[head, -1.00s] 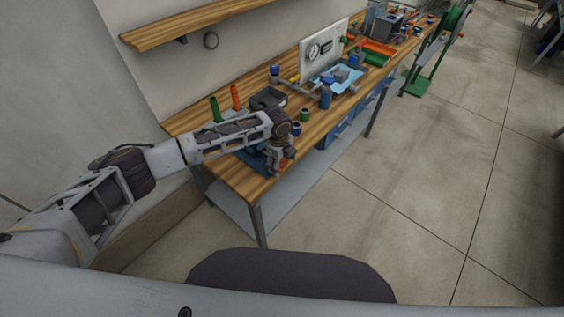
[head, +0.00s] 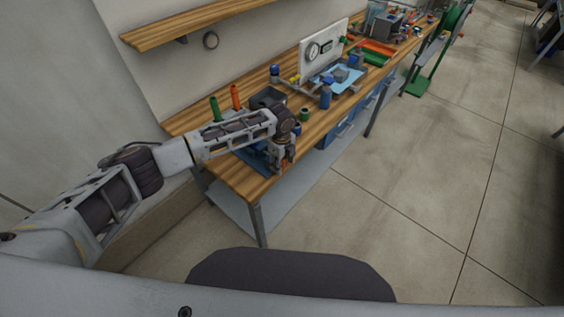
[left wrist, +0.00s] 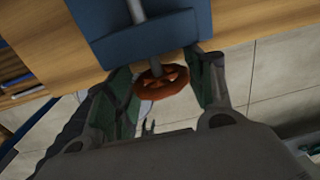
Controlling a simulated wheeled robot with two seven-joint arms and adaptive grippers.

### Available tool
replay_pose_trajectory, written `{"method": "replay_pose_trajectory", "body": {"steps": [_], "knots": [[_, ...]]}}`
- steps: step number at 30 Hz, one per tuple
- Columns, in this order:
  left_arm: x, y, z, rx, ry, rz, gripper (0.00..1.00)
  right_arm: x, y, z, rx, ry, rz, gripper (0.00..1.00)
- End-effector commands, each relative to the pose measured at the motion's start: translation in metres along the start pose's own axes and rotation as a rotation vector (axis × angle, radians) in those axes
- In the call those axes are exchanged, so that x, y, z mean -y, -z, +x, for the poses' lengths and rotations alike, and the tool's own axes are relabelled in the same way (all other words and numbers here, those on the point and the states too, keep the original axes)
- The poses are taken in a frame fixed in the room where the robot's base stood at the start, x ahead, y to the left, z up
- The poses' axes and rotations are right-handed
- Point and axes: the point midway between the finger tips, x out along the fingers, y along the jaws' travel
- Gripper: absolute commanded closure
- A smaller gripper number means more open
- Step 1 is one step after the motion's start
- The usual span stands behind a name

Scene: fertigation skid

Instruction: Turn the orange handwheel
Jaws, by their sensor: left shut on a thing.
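The orange handwheel (left wrist: 163,82) sits on a grey stem that comes out of a blue body (left wrist: 165,35), in the left wrist view. My left gripper (left wrist: 163,72) has one finger on each side of the wheel and is shut on it. In the head view my left gripper (head: 279,165) is at the front edge of the workbench (head: 237,177), beside the blue body (head: 252,158). There the gripper hides most or all of the wheel. My right gripper does not show.
A green cylinder (head: 215,109) and an orange one (head: 236,97) stand at the back of the bench. A gauge panel (head: 323,47) is farther along. The floor (head: 400,190) at right is clear.

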Motion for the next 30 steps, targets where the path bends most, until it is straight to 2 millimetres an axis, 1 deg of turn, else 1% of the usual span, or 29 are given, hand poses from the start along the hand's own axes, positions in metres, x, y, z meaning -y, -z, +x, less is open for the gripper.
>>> {"method": "replay_pose_trajectory", "body": {"steps": [11,30], "knots": [[0.003,-0.001,0.000,0.002,-0.119,-0.002,0.70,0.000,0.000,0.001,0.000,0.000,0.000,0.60],[0.004,-0.002,0.000,0.001,-0.294,-0.004,0.70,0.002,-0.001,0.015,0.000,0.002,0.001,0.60]]}}
